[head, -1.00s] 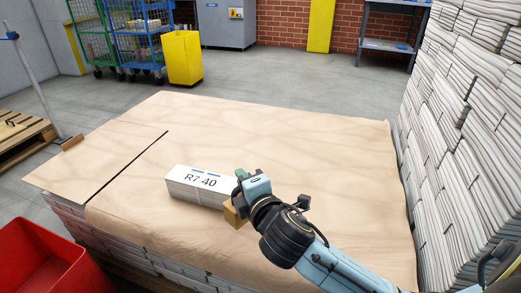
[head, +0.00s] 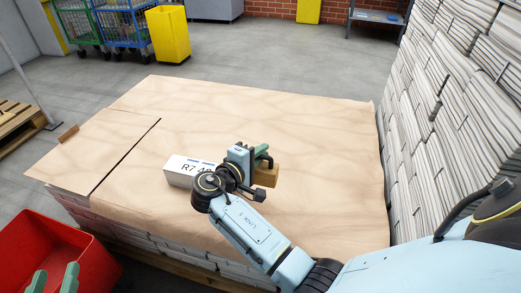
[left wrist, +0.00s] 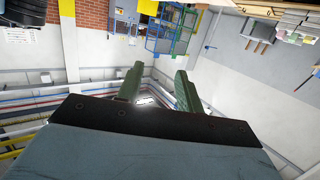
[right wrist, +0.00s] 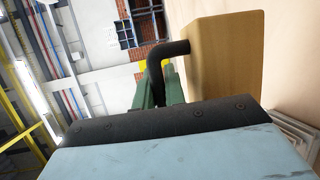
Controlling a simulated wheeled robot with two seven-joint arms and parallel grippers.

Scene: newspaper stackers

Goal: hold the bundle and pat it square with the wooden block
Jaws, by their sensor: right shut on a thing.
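The bundle (head: 180,171) is a white block of papers marked "R7 4…" lying flat on the brown-covered stack (head: 240,110). My right gripper (head: 261,158) is shut on the black handle of the wooden block (head: 267,176), at the right of the bundle. My right wrist hides the bundle's right end, so I cannot tell whether the block touches it. The wooden block (right wrist: 225,60) also fills the upper right of the right wrist view. My left gripper (head: 55,281) is open and empty at the lower left, in front of the red bin, away from the bundle.
A red bin (head: 30,235) stands at the lower left. A wall of stacked newspapers (head: 470,90) rises on the right. A small brown piece (head: 68,132) lies at the cover's left edge. The cover behind the bundle is clear. A yellow bin (head: 168,35) stands on the floor behind.

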